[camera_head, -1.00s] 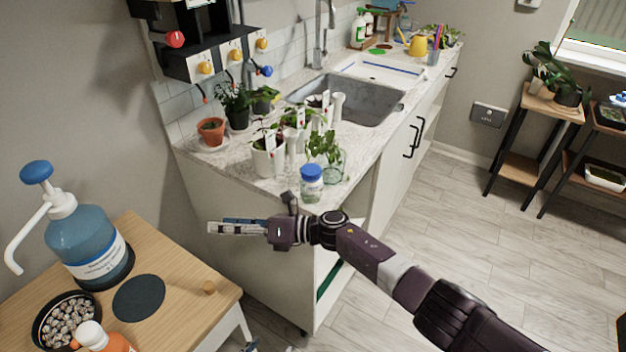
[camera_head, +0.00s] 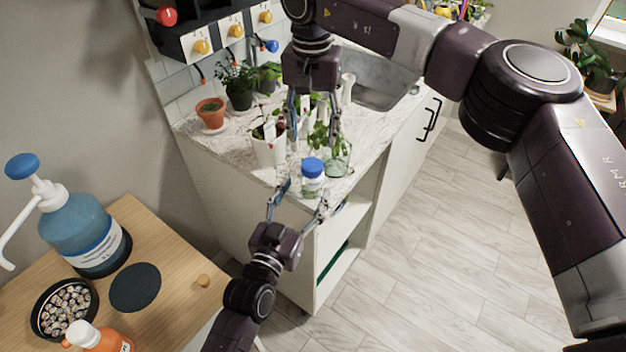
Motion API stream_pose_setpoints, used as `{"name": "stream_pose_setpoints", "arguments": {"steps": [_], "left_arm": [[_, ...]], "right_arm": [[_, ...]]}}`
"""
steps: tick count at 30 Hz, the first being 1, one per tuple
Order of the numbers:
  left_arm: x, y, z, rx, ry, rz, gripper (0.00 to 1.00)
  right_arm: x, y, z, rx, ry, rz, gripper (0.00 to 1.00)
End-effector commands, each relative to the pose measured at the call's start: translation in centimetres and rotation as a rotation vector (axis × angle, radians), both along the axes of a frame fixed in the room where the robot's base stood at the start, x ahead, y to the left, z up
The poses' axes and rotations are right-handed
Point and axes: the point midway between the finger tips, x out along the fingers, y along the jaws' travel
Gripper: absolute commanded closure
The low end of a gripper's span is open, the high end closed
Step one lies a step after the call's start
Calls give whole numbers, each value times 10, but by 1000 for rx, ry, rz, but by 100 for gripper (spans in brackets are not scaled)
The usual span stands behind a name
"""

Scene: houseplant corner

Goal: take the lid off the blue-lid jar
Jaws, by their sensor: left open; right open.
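The blue-lid jar (camera_head: 312,185) stands upright at the near corner of the marble-patterned counter. Its blue lid (camera_head: 312,167) is on top. My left gripper (camera_head: 301,198) comes up from below, open, with its fingers spread either side of the jar's lower part; I cannot tell whether they touch it. My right gripper (camera_head: 314,142) points down from above, open, with its fingertips spread a little above and behind the lid in the picture. It is empty.
A white pot with a plant (camera_head: 268,150) stands close left of the jar, and a glass vessel with cuttings (camera_head: 338,158) close right. A terracotta pot (camera_head: 211,113) is farther left. A wooden table (camera_head: 180,262) with a blue pump bottle (camera_head: 82,235) is at lower left.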

Motion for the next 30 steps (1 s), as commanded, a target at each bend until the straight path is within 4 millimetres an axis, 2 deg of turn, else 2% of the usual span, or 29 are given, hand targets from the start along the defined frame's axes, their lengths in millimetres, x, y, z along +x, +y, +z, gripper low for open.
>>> {"name": "stream_pose_setpoints", "arguments": {"steps": [3, 9, 14, 21, 23, 30], "left_arm": [[20, -7, 1, -1, -2, 1, 39], [43, -16, 0, 0, 0, 1, 39], [51, -19, 0, 0, 1, 0, 39], [52, -20, -1, 0, 1, 0, 39], [51, -20, -1, 0, 1, 0, 44], [51, -19, -1, 0, 1, 0, 70]], "right_arm": [[0, 1, 0, 2, 1, -1, 51], [0, 1, 0, 3, 1, -2, 51], [0, 1, 0, 5, 2, -3, 51], [0, 1, -1, 5, 2, -3, 51], [0, 1, -1, 5, 2, -3, 51], [0, 1, -1, 6, 2, -3, 51]]}}
